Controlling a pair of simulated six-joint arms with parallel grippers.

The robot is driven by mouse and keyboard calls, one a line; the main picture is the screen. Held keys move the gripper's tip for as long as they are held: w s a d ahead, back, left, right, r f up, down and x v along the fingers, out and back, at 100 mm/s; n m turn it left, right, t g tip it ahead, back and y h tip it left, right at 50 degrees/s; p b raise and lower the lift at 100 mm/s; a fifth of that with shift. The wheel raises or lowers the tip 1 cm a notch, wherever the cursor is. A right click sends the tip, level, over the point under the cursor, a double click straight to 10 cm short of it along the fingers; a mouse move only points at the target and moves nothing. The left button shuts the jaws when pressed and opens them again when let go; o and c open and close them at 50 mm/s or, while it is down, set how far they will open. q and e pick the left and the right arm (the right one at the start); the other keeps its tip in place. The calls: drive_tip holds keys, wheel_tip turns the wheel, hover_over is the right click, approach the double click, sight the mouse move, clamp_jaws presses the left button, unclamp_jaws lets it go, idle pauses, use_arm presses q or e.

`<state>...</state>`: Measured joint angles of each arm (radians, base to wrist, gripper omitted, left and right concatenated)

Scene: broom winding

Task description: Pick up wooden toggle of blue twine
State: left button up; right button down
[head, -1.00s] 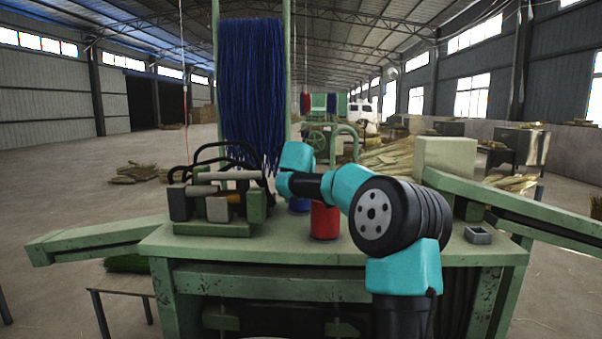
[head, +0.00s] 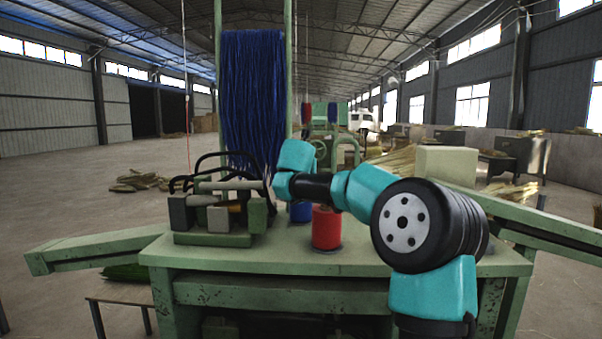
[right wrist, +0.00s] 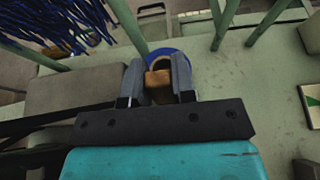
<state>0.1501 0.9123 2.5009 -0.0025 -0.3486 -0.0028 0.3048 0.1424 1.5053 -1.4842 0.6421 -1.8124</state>
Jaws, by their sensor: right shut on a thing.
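A brown wooden toggle (right wrist: 158,80) sits between the two grey fingers of my right gripper (right wrist: 158,82) in the right wrist view. The fingers are shut on it. A blue twine spool (right wrist: 167,53) shows as a ring just beyond the toggle. In the head view the blue spool (head: 300,211) stands on the green bench, partly hidden behind a red spool (head: 326,229). My right arm crosses above the red spool, and its fingers are hidden in this view. My left gripper is not in view.
A green winding device (head: 220,215) with grey rollers and black handles stands left of the spools. Blue strands (head: 253,95) hang from a green frame behind the bench (head: 270,258). A pale box (head: 446,167) stands at the back right.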

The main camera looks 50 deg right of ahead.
drive_tip(key=s+a+r, duration=0.1)
drive_tip(key=s+a, duration=0.6)
drive_tip(key=a, duration=0.1)
drive_tip(key=shift+s+d, duration=0.1)
idle(0.4)
